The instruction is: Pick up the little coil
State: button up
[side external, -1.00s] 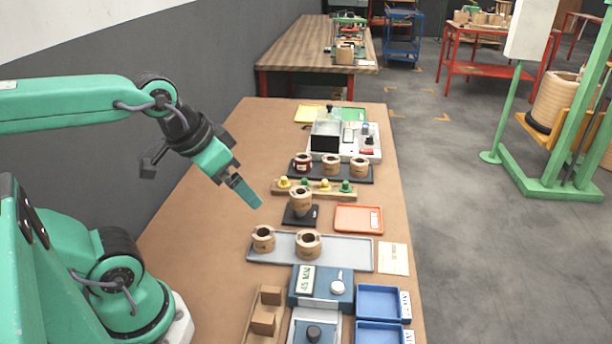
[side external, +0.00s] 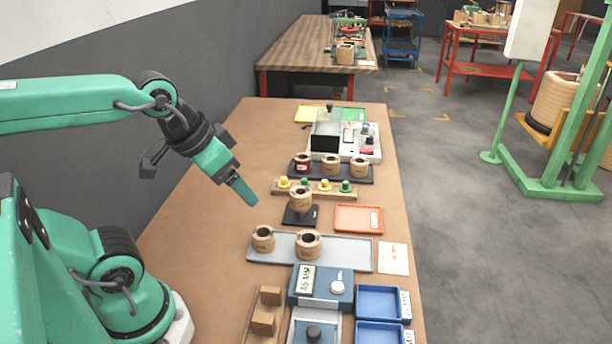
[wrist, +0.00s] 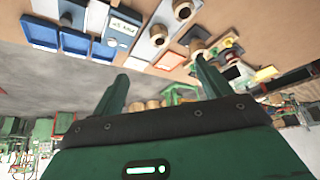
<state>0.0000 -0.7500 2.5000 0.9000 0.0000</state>
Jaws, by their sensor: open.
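Two tan coils stand upright on a grey tray (side external: 345,254): the left one (side external: 263,239) looks slightly smaller than the right one (side external: 308,245). Another tan coil (side external: 300,199) stands on a small black stand behind them. Which is the little coil is hard to tell; the left tray coil looks smallest. My gripper (side external: 248,196) is open and empty, tilted down in the air above the table, up and left of the tray in the side view. In the wrist view my fingers (wrist: 162,70) are apart, with the tray coils (wrist: 183,10) beyond them near the top edge.
Behind the black stand are a wooden strip of coloured pegs (side external: 316,190) and a dark rack (side external: 345,177) with several coils. An orange tray (side external: 358,218), a blue scale (side external: 322,288) and blue bins (side external: 378,302) stand nearby. The table left of the tray is clear.

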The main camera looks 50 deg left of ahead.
jog(key=n+g, duration=0.5)
jog(key=n, duration=0.1)
send_over(301, 199)
jog(key=w+a, duration=0.1)
jog(key=a, duration=0.1)
notch_tip(301, 199, down, 12)
jog(key=shift+w+f+g, duration=0.3)
jog(key=shift+w+f, duration=0.05)
jog(key=shift+a+f, duration=0.15)
jog(key=shift+f, duration=3.75)
jog(key=c, duration=1.2)
jog(key=shift+c, duration=0.2)
